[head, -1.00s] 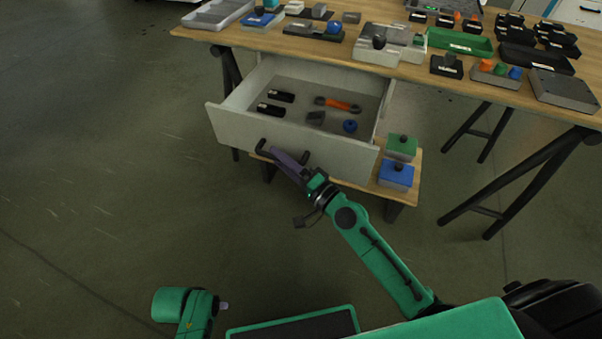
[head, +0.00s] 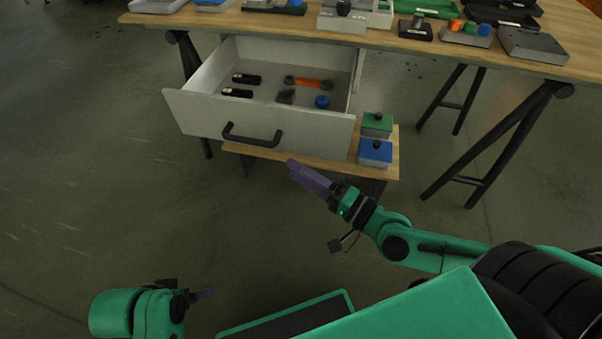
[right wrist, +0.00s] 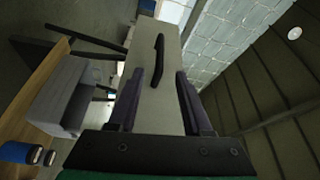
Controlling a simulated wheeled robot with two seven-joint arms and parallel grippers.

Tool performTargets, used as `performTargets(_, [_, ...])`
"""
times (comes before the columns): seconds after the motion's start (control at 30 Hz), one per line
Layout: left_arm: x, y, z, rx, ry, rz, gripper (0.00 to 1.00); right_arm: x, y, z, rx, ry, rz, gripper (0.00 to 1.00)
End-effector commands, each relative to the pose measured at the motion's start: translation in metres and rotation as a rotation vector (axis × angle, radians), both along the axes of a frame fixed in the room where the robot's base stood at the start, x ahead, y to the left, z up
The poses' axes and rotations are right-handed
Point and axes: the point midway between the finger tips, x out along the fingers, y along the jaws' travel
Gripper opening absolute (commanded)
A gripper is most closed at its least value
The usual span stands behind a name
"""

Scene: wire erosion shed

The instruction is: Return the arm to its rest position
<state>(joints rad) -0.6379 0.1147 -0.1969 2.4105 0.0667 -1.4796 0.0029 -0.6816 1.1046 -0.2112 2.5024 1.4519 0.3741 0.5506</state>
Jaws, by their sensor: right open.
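My right gripper (head: 308,176) is open and empty, in front of and below the pulled-out drawer (head: 262,132). It is apart from the drawer's black handle (head: 252,138). In the right wrist view the two fingers of my right gripper (right wrist: 158,95) stand apart, with the drawer front (right wrist: 156,60) and its handle (right wrist: 158,60) seen beyond them. My right arm is bent, with its forearm at the right of the head view. My left gripper (head: 202,295) shows only in small part at the lower left; its jaws cannot be made out.
The open drawer holds two black items, an orange-and-grey tool (head: 308,83), a dark piece and a blue knob (head: 322,102). A green box (head: 377,126) and a blue box (head: 375,154) stand on the low shelf (head: 290,154). The workbench (head: 300,38) bears trays and blocks. The floor in front is clear.

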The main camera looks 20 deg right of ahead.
Motion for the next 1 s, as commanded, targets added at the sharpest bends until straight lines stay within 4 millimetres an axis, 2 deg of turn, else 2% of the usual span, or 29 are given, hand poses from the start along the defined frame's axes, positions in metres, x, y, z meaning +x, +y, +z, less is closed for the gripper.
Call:
performTargets(0.53, [0.001,-0.001,-0.001,-0.001,-0.003,-0.001,0.84,-0.001,0.0,0.0,-0.002,-0.001,0.001,0.5])
performTargets(0.67, [0.001,-0.001,-0.001,-0.001,-0.003,-0.001,0.84,-0.006,0.013,-0.008,-0.106,-0.034,0.062,0.5])
performTargets(0.77, [0.001,-0.001,-0.001,-0.001,-0.003,-0.001,0.84,-0.015,0.032,-0.032,-0.351,-0.082,0.166,0.5])
performTargets(0.83, [0.001,-0.001,-0.001,-0.001,-0.003,-0.001,0.84,-0.021,0.036,-0.061,-0.576,-0.09,0.239,0.5])
performTargets(1.0, [0.001,-0.001,-0.001,-0.001,-0.003,-0.001,0.84,-0.036,0.013,-0.124,-1.006,0.016,0.362,0.5])
